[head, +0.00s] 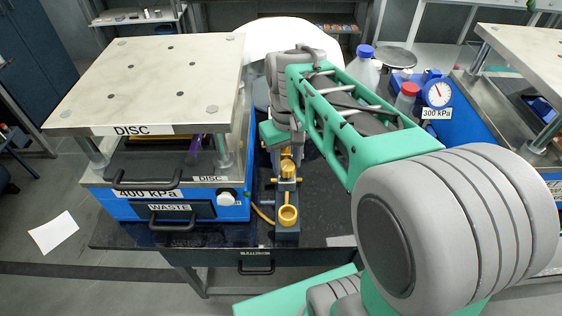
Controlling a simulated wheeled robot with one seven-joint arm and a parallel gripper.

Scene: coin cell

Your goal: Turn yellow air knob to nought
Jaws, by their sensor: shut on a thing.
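The yellow air knob (287,167) stands on a dark narrow block at the front middle of the bench, beside the blue press unit. My gripper (286,153) reaches down over it from behind and is shut on it. My wrist and the jaws hide its upper part, so its turn angle cannot be read. A round white gauge (438,93) with a red-edged pointer stands at the right above a "300 kPa" label.
The blue unit (236,211), labelled "400 kPa" and "WASTE", stands close on the left under a pale "DISC" plate (150,80). Bottles with a blue cap (365,51) and a red cap (410,89) stand behind my arm. The dark bench front (215,234) is mostly clear.

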